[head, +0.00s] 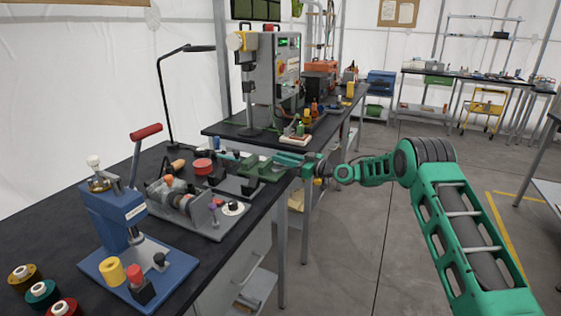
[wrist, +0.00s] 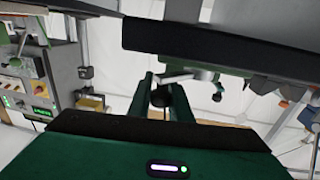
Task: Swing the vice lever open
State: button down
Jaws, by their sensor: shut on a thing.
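The green vice (head: 262,170) sits at the right edge of the black bench, in the middle of the head view. My gripper (head: 293,162) is at its right side, reaching in from the right. In the wrist view my gripper (wrist: 162,98) has its two green fingers close around a small dark piece, which I take to be the end of the vice lever. The gripper is shut on it. The rest of the lever is hidden or too small to make out in the head view.
A blue press (head: 125,225) with a red handle and a grey clamp fixture (head: 190,205) stand on the near bench (head: 60,205). A grey machine (head: 275,75) stands on the bench behind. The floor (head: 360,240) to the right is clear around my arm.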

jog(key=shift+w+r, duration=0.1)
jog(key=shift+r, duration=0.1)
jog(key=c, duration=1.6)
grip_release()
jog(key=shift+f, duration=0.1)
jog(key=shift+a, duration=0.1)
jog(key=shift+s+a, duration=0.15)
jog(key=shift+s, duration=0.15)
